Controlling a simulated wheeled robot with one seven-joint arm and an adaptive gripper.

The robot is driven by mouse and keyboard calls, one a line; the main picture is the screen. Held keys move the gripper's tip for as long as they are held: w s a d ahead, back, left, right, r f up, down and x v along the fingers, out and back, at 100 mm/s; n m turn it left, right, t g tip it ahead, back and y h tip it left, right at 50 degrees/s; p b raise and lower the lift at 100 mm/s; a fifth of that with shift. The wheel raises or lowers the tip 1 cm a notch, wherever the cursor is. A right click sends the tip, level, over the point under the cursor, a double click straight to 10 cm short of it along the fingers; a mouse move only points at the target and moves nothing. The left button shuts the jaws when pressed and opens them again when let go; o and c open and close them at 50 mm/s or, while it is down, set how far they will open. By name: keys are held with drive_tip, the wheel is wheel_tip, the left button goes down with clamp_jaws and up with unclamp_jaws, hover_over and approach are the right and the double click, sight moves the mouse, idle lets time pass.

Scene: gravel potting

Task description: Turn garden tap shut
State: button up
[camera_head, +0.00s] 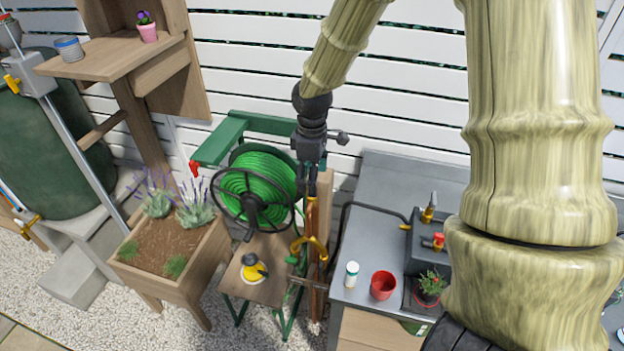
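A brass garden tap (310,247) sits on a copper pipe (311,222) that runs up the front of a wooden post (325,210). My gripper (312,193) points down from above, with its fingertips at the top of the copper pipe, above the tap's curved brass body. The fingers look close together, but whether they touch or hold the pipe top is too small to tell. The tap's handle is hard to make out, and I cannot tell whether the tap is open or shut.
A green hose reel (256,188) stands close left of the post. A grey bench (375,225) on the right holds a red pot (383,285), a white bottle (351,274) and a potted plant (429,287). A wooden planter (190,270) stands left. My arm hides much of the right side.

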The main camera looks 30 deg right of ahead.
drive_tip(key=shift+f, duration=1.05)
drive_tip(key=shift+c, duration=0.2)
drive_tip(key=c, duration=1)
